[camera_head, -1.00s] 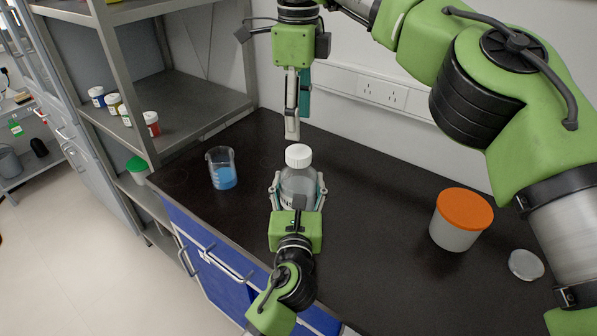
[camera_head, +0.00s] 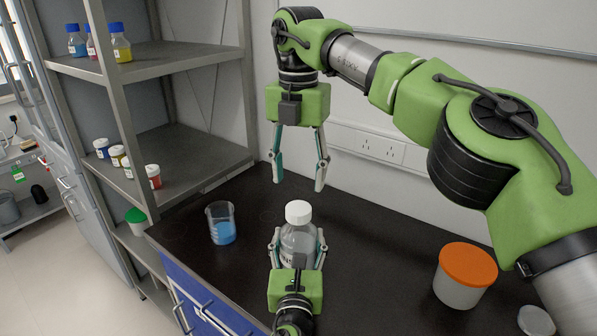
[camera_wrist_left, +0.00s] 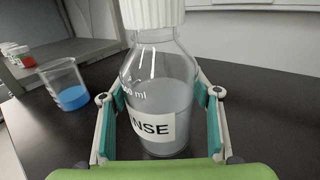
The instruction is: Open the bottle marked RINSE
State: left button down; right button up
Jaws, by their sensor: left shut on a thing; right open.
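The RINSE bottle (camera_head: 296,240) is clear with a white screw cap (camera_head: 298,211) and stands upright on the black bench top. In the left wrist view the bottle (camera_wrist_left: 158,92) shows a label reading "NSE" and its cap (camera_wrist_left: 152,12), which sits on its neck. My left gripper (camera_head: 298,252) is shut on the bottle's body from the near side, one finger on each side. My right gripper (camera_head: 298,184) points down above and slightly behind the cap, open and empty, apart from the bottle.
A beaker of blue liquid (camera_head: 222,224) stands left of the bottle. A white tub with an orange lid (camera_head: 465,275) and a round clear lid or dish (camera_head: 536,321) are at the right. A grey shelf (camera_head: 180,150) with small jars stands at the left. Bench space around the bottle is clear.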

aim_at(299, 207)
jog(key=m, duration=0.3)
jog(key=shift+m, duration=0.3)
jog(key=m, duration=0.8)
jog(key=shift+m, duration=0.3)
jog(key=m, duration=0.4)
jog(key=shift+f, duration=4)
jog(key=c, duration=1.1)
jog(key=shift+c, duration=0.3)
